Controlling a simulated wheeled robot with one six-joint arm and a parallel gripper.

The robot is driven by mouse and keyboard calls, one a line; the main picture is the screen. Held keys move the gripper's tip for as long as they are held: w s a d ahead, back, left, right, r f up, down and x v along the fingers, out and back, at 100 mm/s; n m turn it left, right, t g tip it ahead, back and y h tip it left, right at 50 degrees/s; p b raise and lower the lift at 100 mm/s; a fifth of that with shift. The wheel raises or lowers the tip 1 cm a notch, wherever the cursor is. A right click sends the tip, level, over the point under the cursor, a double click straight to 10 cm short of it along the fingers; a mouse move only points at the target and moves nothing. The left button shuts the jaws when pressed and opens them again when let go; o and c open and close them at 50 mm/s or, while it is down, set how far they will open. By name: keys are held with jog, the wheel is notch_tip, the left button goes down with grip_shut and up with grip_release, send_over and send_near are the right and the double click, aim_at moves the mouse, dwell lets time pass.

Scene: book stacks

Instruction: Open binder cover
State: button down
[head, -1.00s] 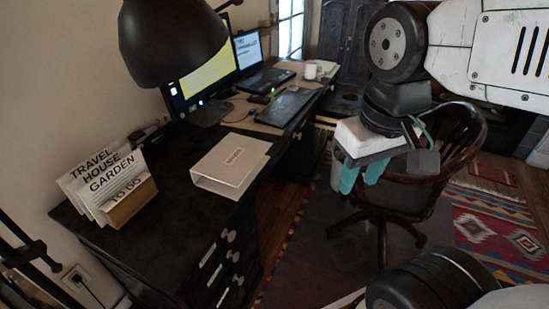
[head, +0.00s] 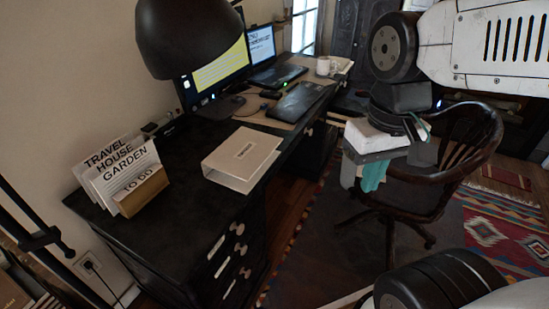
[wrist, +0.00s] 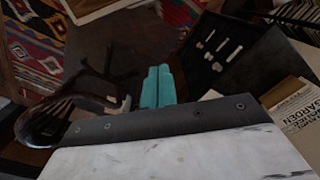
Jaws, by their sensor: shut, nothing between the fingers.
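A white binder (head: 243,155) lies closed on the dark desk, near its front edge, with its spine toward the front and a small label on its cover. My gripper (head: 361,184) hangs to the right of the desk, in front of the wooden chair, apart from the binder. Its teal fingers point down. In the wrist view the teal fingers (wrist: 157,88) are together with nothing between them. The binder cannot be made out for sure in the wrist view.
A file holder (head: 122,176) stands at the desk's left end. A black lamp (head: 190,38) hangs over the desk. A wooden chair (head: 440,170) is behind my gripper. Desk surface around the binder is clear.

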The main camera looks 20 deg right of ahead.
jog(key=w+a+f+m+y, duration=0.4)
jog(key=w+f+m+y, duration=0.85)
jog(key=w+f, duration=0.3)
jog(key=w+d+f+m+t+h, duration=0.1)
jog(key=w+d+f+m+t, duration=0.35)
jog(key=w+m, duration=0.3)
jog(key=w+d+f+m+t+h, duration=0.2)
jog(key=w+d+f+m+t, duration=0.15)
jog(key=w+m+t, duration=0.45)
jog(key=w+a+f+n+g, duration=0.1)
jog(key=w+a+f+g, duration=0.1)
jog(key=w+a, duration=0.4)
jog(key=shift+w+f, duration=0.3)
jog(key=shift+w, duration=0.4)
